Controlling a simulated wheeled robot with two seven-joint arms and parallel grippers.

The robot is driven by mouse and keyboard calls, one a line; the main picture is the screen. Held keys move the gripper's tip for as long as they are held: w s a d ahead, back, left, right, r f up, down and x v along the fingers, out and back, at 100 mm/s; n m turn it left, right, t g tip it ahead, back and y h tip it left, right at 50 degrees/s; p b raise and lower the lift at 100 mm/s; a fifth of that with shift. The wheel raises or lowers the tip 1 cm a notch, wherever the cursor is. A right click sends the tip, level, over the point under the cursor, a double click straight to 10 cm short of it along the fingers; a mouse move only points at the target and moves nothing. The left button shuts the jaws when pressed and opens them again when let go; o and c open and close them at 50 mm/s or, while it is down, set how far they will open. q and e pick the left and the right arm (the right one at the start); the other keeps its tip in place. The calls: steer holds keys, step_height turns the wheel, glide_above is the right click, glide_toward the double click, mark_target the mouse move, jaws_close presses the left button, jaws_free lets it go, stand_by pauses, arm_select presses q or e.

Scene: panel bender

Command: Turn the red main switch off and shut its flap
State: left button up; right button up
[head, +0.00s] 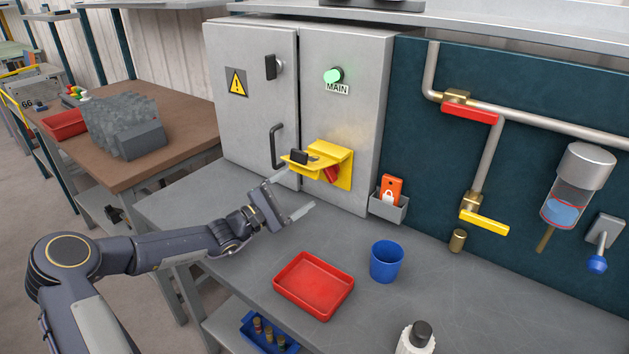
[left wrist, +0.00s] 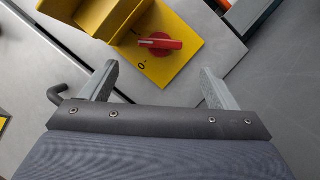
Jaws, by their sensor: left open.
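The red main switch (head: 332,174) sits on a yellow plate (head: 345,171) low on the cabinet's right door. In the left wrist view the red switch (left wrist: 160,43) has a white line along its handle, and a "0" is printed near it on the yellow plate (left wrist: 187,62). The handle does not point straight at that "0". The yellow flap (head: 298,165) stands open, sticking out from the plate, with a black piece on it; the flap (left wrist: 85,18) also shows in the wrist view. My left gripper (head: 299,188) is open and empty, in front of and below the switch.
A green lamp (head: 334,75) labelled MAIN is lit. A door handle (head: 276,146) juts out left of the flap. A grey holder (head: 389,206) with an orange lock-marked item hangs right. A red tray (head: 313,285), blue cup (head: 386,261) and bottle (head: 416,338) stand on the bench.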

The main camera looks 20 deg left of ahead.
mark_target(329, 170)
arm_select(q)
steer(key=p+x, duration=0.1)
steer(key=x, duration=0.6)
steer(key=shift+d+r, duration=0.2)
steer(key=shift+d, duration=0.05)
arm_select(e)
steer(key=shift+r, duration=0.8)
arm_select(q)
steer(key=shift+w, duration=0.1)
steer(key=c, duration=1)
